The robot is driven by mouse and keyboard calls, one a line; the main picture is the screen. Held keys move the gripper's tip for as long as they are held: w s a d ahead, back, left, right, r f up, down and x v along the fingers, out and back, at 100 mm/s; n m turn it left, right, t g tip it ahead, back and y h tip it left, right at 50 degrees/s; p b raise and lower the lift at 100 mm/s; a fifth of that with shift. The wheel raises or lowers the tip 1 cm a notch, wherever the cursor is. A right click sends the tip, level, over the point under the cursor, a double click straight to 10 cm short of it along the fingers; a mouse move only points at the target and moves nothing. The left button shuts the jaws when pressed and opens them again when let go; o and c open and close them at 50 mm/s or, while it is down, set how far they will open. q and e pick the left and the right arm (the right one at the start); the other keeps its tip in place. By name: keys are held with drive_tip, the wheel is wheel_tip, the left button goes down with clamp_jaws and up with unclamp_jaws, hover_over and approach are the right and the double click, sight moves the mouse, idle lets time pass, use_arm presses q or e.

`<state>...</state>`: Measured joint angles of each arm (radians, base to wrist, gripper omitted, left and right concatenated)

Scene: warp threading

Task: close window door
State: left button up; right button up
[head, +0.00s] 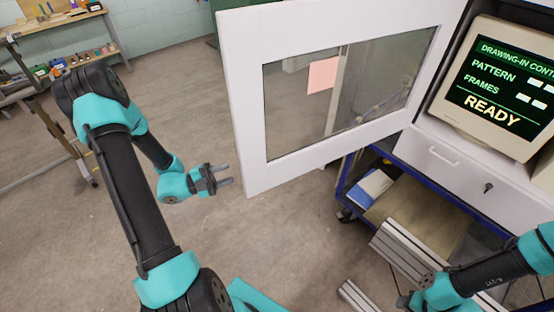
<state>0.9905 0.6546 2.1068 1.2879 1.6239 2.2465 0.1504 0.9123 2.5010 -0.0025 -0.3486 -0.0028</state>
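The window door (245,110) is a white framed panel with a clear pane (350,95) in it. It stands swung open from the white cabinet (465,175), its free edge toward the left. My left gripper (224,175) is just left of the door's lower free edge in the head view, with a small gap in the picture. Its two fingers are apart and nothing is between them. My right gripper (404,301) is low at the right near the metal rails, partly hidden, and its fingers are too unclear to judge.
A monitor (500,85) reading "READY" sits in the cabinet, above a drawer with a handle and keyhole. A blue-framed cart (352,165) and aluminium rails (400,252) lie below. A pink sheet (323,74) shows through the pane.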

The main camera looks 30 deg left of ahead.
use_arm(q)
drive_tip(key=x, duration=1.7)
clamp_jaws()
drive_tip(key=shift+r, duration=0.1)
